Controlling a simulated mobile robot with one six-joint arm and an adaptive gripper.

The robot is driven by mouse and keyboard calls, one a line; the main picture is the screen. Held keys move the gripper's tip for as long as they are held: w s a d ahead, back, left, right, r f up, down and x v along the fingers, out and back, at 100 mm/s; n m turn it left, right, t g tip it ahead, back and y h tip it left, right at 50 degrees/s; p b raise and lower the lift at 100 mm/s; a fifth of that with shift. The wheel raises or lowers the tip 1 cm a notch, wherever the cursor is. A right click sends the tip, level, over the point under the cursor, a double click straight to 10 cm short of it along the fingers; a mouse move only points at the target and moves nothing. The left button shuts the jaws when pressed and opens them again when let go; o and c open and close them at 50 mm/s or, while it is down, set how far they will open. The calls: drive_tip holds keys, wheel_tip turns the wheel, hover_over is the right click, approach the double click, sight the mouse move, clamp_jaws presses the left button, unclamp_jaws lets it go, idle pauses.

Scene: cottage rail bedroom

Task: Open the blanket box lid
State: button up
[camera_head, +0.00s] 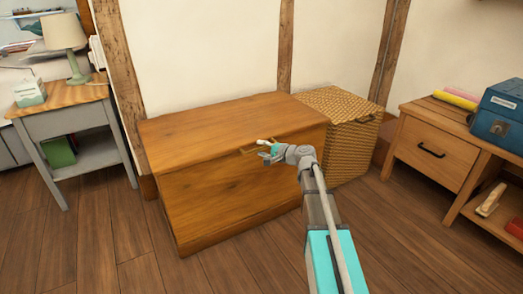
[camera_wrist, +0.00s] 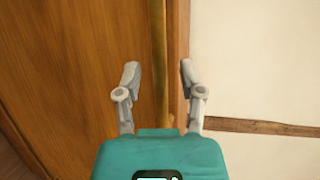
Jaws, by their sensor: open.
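The blanket box is a wide wooden chest in the middle of the head view. Its flat lid (camera_head: 215,118) lies shut over the front panel (camera_head: 215,200). A small handle (camera_head: 247,151) shows at the lid's front edge, partly hidden by my gripper. My gripper (camera_head: 265,148) is open at that edge, close to the handle. In the wrist view the two fingers (camera_wrist: 160,77) are apart, with a narrow brass-coloured bar (camera_wrist: 160,50), likely the handle, running up between them. I cannot tell whether the fingers touch it.
A woven hamper (camera_head: 340,135) stands close against the box's right end. A wooden drawer unit (camera_head: 433,150) with a blue case (camera_head: 500,115) is farther right. A grey side table (camera_head: 75,120) with a lamp (camera_head: 65,35) is at left. The floor in front is clear.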

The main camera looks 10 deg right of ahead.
clamp_jaws()
drive_tip(key=shift+a, duration=0.3)
drive_tip(key=shift+d+r, duration=0.1)
drive_tip(key=shift+d, duration=0.1)
